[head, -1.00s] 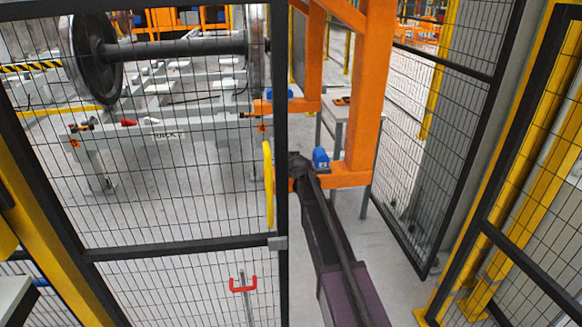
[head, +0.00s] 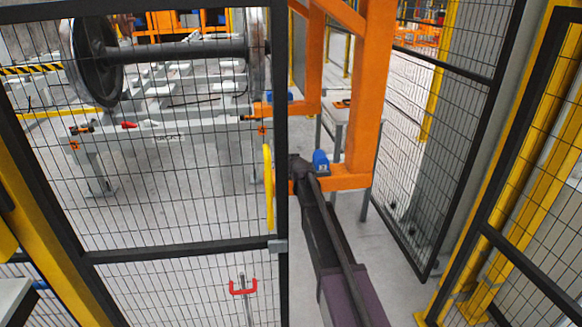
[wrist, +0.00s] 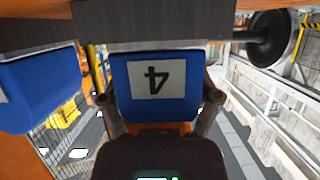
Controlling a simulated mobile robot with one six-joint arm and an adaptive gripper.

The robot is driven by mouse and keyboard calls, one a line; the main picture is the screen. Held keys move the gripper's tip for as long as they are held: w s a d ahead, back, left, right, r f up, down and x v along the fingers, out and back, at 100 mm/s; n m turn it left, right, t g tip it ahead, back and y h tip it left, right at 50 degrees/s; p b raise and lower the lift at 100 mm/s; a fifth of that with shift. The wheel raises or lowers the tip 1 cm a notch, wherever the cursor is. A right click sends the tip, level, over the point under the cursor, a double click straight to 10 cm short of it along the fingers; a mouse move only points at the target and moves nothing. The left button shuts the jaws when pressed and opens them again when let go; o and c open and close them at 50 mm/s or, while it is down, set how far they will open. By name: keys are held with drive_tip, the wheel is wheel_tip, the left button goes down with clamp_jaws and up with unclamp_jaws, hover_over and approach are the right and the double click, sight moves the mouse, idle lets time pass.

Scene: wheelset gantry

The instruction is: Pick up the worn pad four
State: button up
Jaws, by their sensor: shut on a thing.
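The worn pad four (wrist: 178,101) is a blue block with a white label reading 4, upside down in the wrist view. My gripper (wrist: 159,104) has a finger on each side of the pad and is shut on it. The pad's upper edge in the picture lies against or very close to a grey block; I cannot tell whether they touch. In the head view my dark arm reaches forward to the orange frame, and its gripper end is not clearly visible.
Another blue pad (wrist: 38,92) is close at left in the wrist view. In the head view a blue block (head: 320,161) sits by the orange frame (head: 368,90). A mesh fence (head: 180,215) stands at left, with a wheelset (head: 180,50) behind it. Another fence panel is at right.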

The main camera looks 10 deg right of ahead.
drive_tip(key=shift+r, duration=0.2)
wheel_tip(320, 180, up, 10)
drive_tip(key=p, duration=1)
drive_tip(key=shift+f, duration=0.2)
drive_tip(key=shift+c, duration=0.2)
